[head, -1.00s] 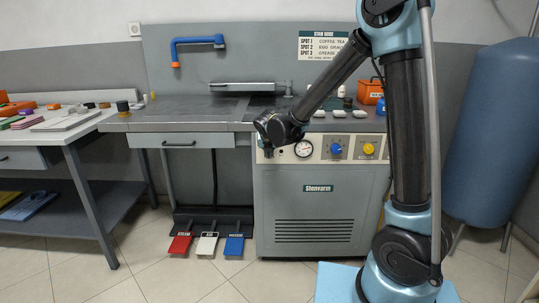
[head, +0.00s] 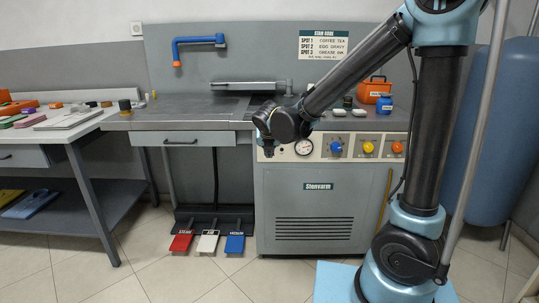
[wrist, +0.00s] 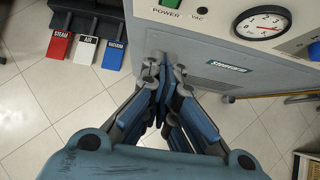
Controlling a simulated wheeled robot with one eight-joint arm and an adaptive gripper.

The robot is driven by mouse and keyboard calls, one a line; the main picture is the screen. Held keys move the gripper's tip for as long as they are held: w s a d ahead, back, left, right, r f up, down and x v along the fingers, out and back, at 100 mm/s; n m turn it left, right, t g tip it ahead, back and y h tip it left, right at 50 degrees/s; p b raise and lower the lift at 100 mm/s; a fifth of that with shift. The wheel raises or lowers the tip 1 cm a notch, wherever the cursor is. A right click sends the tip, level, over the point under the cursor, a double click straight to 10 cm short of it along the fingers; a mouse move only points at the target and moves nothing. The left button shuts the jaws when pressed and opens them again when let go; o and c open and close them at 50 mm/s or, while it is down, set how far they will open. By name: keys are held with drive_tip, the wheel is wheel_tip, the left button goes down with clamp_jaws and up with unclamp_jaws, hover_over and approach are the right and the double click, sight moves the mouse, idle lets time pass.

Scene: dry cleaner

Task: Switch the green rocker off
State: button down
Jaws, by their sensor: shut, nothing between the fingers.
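The green rocker (wrist: 171,3) shows at the top edge of the wrist view, cut off by the frame, above the word POWER on the cream panel (wrist: 212,16). Its on or off position cannot be told. In the head view my gripper (head: 266,150) hangs in front of the panel's left end and hides the rocker. In the wrist view my gripper (wrist: 163,62) has its fingers closed together with nothing between them. The fingertips appear below the rocker, over the grey cabinet front; whether they touch anything cannot be told.
A gauge (head: 304,147), a blue knob (head: 336,147), a yellow knob (head: 368,147) and an orange knob (head: 397,147) sit right of my gripper. Red (head: 181,242), white (head: 208,241) and blue (head: 235,243) pedals lie on the floor. A drawer (head: 190,140) is at the left.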

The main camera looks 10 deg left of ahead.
drive_tip(key=shift+v, duration=1.05)
drive_tip(key=shift+s+f, duration=0.15)
